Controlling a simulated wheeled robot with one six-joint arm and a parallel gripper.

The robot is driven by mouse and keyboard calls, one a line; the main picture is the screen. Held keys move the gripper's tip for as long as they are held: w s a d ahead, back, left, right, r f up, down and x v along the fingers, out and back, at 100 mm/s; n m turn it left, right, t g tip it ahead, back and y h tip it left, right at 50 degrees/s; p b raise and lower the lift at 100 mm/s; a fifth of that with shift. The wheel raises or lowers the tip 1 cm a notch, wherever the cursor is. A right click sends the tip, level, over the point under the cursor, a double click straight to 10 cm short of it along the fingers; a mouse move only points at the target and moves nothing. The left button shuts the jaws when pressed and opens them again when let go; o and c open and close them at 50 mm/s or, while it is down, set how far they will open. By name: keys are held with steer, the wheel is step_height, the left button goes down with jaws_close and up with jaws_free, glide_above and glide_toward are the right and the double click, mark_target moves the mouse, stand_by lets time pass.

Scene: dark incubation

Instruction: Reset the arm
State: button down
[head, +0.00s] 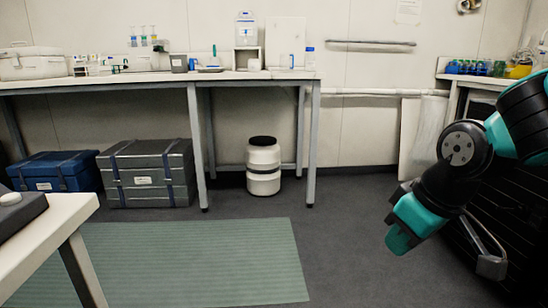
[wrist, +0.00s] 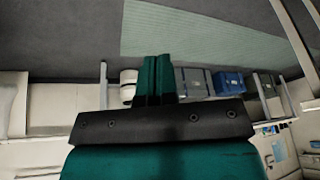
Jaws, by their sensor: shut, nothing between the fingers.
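My arm comes in from the right edge of the head view, dark with teal parts. My gripper (head: 399,240) hangs from it, pointing down and to the left over open floor, clear of the tables. In the wrist view, the two teal fingers of my gripper (wrist: 155,62) are side by side and touching, with nothing between them. The wrist view looks upside down, with the floor at the top.
A long bench (head: 255,75) with lab items runs along the back wall. Under it are a blue case (head: 55,172), a grey case (head: 148,175) and a white canister (head: 263,168). A green mat (head: 190,262) lies on the floor. A dark cabinet (head: 470,250) stands beside my arm at right.

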steer(key=s+a+r+g+y+p, duration=0.1)
steer(key=s+a+g, duration=0.15)
steer(key=s, duration=0.45)
steer(key=s+a+r+g+y, duration=0.1)
steer(key=s+a+r, duration=0.15)
steer(key=s, duration=0.55)
step_height(320, 180, up, 37)
steer(key=p, duration=3.8)
steer(key=shift+a+n, duration=0.3)
